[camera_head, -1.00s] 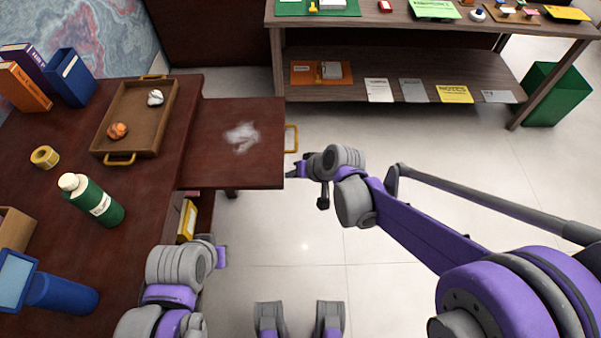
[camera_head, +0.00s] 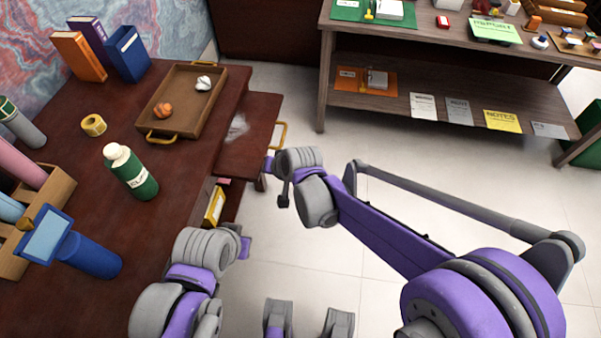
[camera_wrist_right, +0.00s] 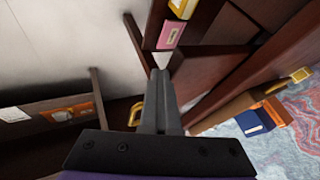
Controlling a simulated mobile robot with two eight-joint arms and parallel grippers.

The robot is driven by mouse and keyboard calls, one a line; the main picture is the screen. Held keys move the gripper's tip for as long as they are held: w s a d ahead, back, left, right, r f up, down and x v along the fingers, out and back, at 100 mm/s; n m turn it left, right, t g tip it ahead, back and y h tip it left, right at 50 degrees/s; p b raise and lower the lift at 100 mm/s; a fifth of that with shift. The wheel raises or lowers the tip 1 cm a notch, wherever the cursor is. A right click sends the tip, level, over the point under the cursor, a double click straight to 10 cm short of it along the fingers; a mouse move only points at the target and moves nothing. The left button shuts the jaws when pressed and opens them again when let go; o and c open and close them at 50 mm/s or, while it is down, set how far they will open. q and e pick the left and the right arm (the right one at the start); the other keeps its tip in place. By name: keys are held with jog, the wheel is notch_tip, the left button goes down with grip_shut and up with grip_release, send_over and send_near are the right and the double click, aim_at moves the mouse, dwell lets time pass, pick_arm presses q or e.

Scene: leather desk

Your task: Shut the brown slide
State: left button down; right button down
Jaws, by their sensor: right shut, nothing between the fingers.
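The brown slide (camera_head: 257,137) is a dark red-brown board sticking out of the desk's right side, with a pale smudge on top. Its yellow handle (camera_head: 279,135) is on the outer edge. My right gripper (camera_head: 268,165) is shut and empty at the slide's outer near corner; I cannot tell whether it touches. In the right wrist view its closed fingers (camera_wrist_right: 161,75) point toward dark wood, with the yellow handle (camera_wrist_right: 135,114) to their left. My left gripper (camera_head: 246,246) is low beside the desk edge, its fingers mostly hidden by its wrist.
The desk (camera_head: 90,190) holds a brown tray (camera_head: 158,126) with two crumpled balls, a green bottle (camera_head: 130,172), a tape roll (camera_head: 93,125) and books. Below the slide is an open compartment with a yellow item (camera_head: 214,206). A shelf (camera_head: 440,85) stands behind; the floor between is clear.

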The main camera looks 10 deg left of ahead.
aim_at(228, 164)
jog(key=a, duration=1.1)
jog(key=shift+a, duration=0.35)
jog(key=shift+w+d, duration=0.1)
jog(key=shift+d, duration=0.05)
